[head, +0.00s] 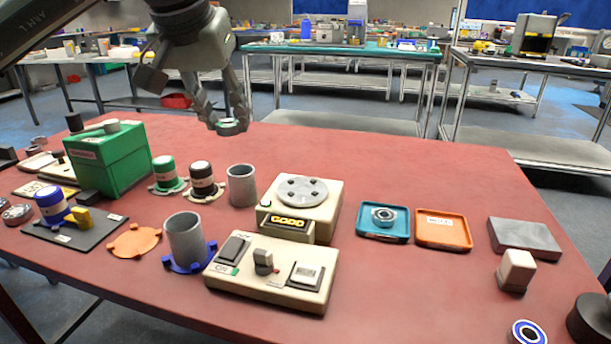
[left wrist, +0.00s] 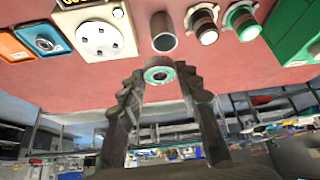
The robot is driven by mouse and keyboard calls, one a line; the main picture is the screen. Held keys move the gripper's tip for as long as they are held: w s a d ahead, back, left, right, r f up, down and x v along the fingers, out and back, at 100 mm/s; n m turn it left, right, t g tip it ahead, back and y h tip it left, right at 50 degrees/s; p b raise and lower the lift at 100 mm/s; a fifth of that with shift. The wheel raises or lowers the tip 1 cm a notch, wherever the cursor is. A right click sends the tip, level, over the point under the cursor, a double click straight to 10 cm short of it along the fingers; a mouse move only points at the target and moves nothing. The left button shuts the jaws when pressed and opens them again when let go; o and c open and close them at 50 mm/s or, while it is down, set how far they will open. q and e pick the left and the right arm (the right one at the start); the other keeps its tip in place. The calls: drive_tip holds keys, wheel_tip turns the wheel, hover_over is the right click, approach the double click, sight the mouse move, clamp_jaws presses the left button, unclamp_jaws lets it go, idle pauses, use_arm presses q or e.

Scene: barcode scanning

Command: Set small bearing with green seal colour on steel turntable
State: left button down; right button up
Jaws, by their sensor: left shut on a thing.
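My left gripper (head: 231,122) is shut on a small bearing with a green seal (head: 228,127) and holds it in the air above the table's back edge. In the left wrist view the bearing (left wrist: 159,73) sits between the fingertips, its green ring facing the camera. The steel turntable (head: 302,191) is a grey disc with several dark holes on a cream box with a yellow display, at the table's middle. It also shows in the left wrist view (left wrist: 99,38), apart from the bearing. My right gripper is not in view.
A grey cylinder (head: 241,185) stands left of the turntable. A cream control box (head: 272,274) is in front. A blue tray (head: 365,225) holding a bearing and an orange tray (head: 443,230) lie right. A green box (head: 107,160) stands left.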

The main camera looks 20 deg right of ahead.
use_arm(q)
drive_tip(key=p, duration=0.1)
hover_over(303, 186)
drive_tip(key=s, duration=0.2)
drive_tip(key=f, duration=0.4)
drive_tip(key=a+f, duration=0.1)
drive_tip(key=f, duration=0.1)
drive_tip(key=shift+w+f, duration=0.1)
drive_tip(key=shift+f, duration=0.25)
wheel_tip(303, 186, down, 3)
drive_tip(key=shift+d+f+p, duration=0.1)
drive_tip(key=shift+p, duration=0.2)
drive_tip(key=shift+f, duration=0.45)
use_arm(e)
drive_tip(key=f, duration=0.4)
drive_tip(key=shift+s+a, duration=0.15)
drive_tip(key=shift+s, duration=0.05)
use_arm(q)
drive_tip(key=shift+f, duration=0.1)
drive_tip(key=c, duration=1.1)
unclamp_jaws()
drive_tip(key=shift+o, duration=0.2)
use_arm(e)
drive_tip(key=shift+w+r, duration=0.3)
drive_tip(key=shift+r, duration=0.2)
